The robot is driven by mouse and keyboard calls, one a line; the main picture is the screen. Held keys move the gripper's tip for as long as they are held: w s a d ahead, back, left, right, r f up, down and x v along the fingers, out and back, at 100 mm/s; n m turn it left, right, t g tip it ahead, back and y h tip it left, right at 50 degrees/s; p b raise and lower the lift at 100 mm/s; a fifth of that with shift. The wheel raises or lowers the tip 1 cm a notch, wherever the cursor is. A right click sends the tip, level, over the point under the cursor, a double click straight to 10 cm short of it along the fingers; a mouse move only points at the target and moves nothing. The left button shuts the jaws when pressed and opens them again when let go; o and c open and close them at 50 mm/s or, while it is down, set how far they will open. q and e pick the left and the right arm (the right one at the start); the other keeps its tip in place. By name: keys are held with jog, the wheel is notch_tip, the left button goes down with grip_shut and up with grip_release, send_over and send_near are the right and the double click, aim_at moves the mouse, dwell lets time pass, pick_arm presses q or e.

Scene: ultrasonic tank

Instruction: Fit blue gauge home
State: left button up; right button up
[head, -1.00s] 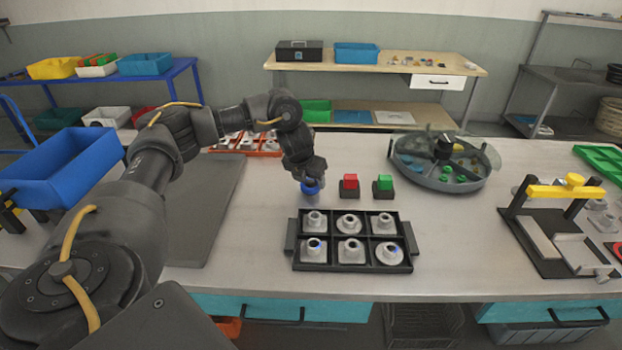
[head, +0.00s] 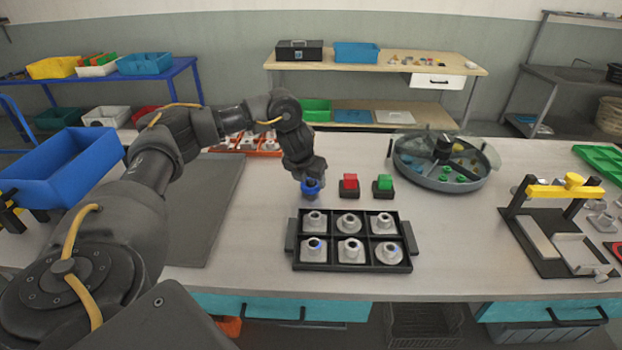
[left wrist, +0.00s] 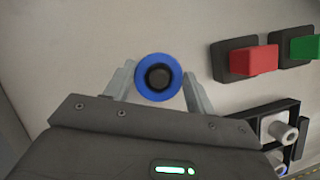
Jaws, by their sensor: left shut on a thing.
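The blue gauge (head: 312,187) shows as a blue collar at the tip of my left arm in the head view. In the left wrist view it is a blue ring (left wrist: 141,88) with a dark round centre, seen from above. My left gripper (left wrist: 158,85) is shut on it, one finger on each side. The gauge's lower part is small and partly hidden, so I cannot tell whether it touches the table. A black tray (head: 297,262) with several compartments of grey flanged parts (head: 350,250) lies just in front. My right gripper is not in view.
A red block (head: 349,181) and a green block (head: 384,182) on dark bases stand right of the gauge. A round divided tank (head: 437,184) is behind right. A black and yellow fixture (head: 560,192) stands far right. A dark mat (head: 205,215) lies left.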

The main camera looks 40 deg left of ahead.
pick_arm(q)
jog(key=o, duration=1.2)
jog(key=shift+s, duration=0.1)
jog(key=shift+r, duration=0.35)
jog(key=p+v, duration=0.2)
jog(key=v, duration=0.8)
jog(key=shift+s, duration=0.1)
